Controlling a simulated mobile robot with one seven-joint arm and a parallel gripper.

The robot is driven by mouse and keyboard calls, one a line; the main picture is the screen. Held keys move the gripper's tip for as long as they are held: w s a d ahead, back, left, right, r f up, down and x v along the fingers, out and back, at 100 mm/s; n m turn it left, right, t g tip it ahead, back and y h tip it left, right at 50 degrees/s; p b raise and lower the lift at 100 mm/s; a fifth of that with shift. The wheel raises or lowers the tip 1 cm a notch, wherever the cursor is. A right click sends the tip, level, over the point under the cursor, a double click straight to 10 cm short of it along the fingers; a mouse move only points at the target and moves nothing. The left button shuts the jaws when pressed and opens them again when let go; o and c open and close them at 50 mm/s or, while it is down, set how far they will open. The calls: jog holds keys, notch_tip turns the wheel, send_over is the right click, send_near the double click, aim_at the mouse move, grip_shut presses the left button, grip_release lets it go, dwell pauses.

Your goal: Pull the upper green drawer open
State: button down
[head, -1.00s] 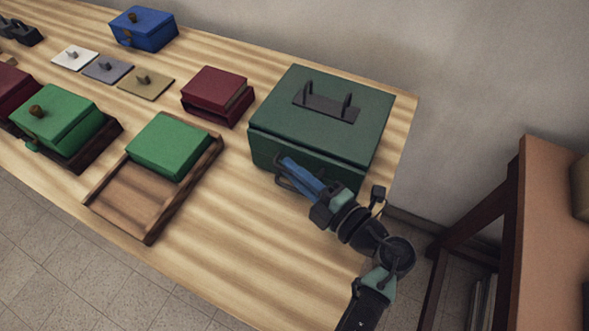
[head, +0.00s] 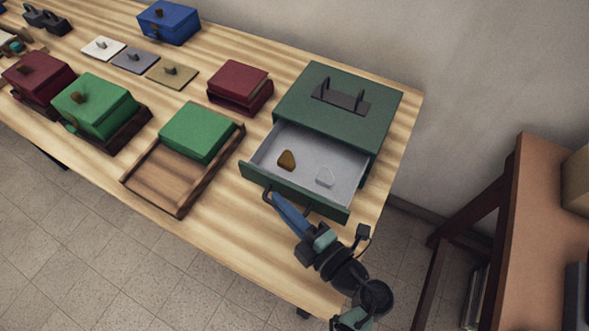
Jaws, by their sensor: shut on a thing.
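The dark green cabinet (head: 340,108) stands at the right end of the table, with a dark two-post handle (head: 340,97) on its top. Its green-fronted drawer (head: 296,193) is pulled well out toward me. I cannot see a second drawer below.
A green block sits on a wooden tray (head: 160,178) left of the drawer. Maroon (head: 240,84), green (head: 95,108) and blue (head: 168,22) boxes stand farther left and back. A brown shelf unit (head: 545,150) stands at the right, beyond a floor gap.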

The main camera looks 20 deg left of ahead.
jog(key=shift+s, duration=0.8)
jog(key=c, duration=0.9)
grip_release()
jog(key=b+v, duration=0.1)
jog(key=v, duration=1.2)
